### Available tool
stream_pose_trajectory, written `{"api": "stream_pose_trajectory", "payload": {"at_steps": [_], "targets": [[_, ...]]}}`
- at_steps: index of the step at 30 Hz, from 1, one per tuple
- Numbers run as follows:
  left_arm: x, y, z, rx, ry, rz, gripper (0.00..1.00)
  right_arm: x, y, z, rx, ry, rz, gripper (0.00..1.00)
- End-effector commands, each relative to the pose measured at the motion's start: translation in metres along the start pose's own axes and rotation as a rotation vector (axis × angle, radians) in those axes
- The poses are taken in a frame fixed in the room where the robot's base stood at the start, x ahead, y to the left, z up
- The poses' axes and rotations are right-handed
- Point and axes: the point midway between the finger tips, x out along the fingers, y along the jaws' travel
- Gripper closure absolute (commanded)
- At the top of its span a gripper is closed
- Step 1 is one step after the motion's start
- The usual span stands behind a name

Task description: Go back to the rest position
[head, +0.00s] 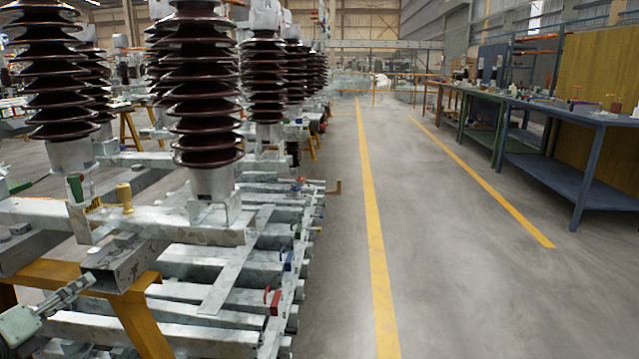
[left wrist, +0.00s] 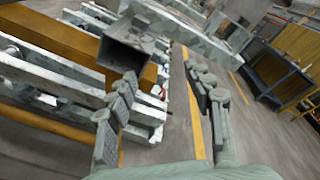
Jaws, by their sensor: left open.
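My left gripper (head: 84,284) comes in at the lower left of the head view, beside the yellow trestle and the end of a square steel tube (head: 120,262). In the left wrist view its two fingers (left wrist: 163,85) are spread wide with nothing between them. The tube's open end (left wrist: 126,55) shows beyond the fingers, apart from them. My right gripper is not in view.
Isolator frames with dark ribbed insulators (head: 205,90) fill the left side. A yellow trestle (head: 140,318) stands close to my left gripper. Galvanized beams (head: 180,330) lie stacked beside it. A clear grey aisle (head: 450,260) runs right, past a blue workbench (head: 560,175).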

Motion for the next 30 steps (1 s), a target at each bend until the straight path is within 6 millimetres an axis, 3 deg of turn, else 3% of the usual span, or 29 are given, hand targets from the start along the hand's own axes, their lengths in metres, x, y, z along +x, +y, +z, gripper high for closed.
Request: {"api": "stream_pose_trajectory", "payload": {"at_steps": [1, 3, 6, 8, 12, 15, 18, 21, 24, 30], "targets": [[-0.011, 0.030, -0.027, -0.231, -0.052, 0.103, 0.48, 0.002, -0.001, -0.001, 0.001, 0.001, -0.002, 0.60], [-0.028, 0.064, -0.064, -0.511, -0.121, 0.241, 0.48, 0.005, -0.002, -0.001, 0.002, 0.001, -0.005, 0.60], [-0.055, 0.099, -0.126, -0.869, -0.210, 0.427, 0.48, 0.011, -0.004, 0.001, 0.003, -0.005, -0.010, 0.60], [-0.072, 0.111, -0.167, -1.062, -0.261, 0.537, 0.48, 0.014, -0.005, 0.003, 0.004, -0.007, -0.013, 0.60], [-0.114, 0.113, -0.264, -1.460, -0.373, 0.793, 0.48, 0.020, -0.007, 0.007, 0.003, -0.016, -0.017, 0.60], [-0.142, 0.097, -0.326, -1.682, -0.442, 0.968, 0.48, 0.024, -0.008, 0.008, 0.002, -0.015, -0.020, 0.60], [-0.163, 0.075, -0.372, -1.837, -0.498, 1.114, 0.48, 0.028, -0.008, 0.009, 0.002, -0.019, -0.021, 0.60], [-0.178, 0.057, -0.401, -1.930, -0.536, 1.218, 0.48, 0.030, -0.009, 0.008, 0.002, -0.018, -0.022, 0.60], [-0.186, 0.047, -0.415, -1.974, -0.557, 1.274, 0.48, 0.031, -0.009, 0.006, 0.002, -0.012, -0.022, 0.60], [-0.188, 0.044, -0.419, -1.987, -0.565, 1.292, 0.48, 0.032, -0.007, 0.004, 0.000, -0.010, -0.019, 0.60]]}}
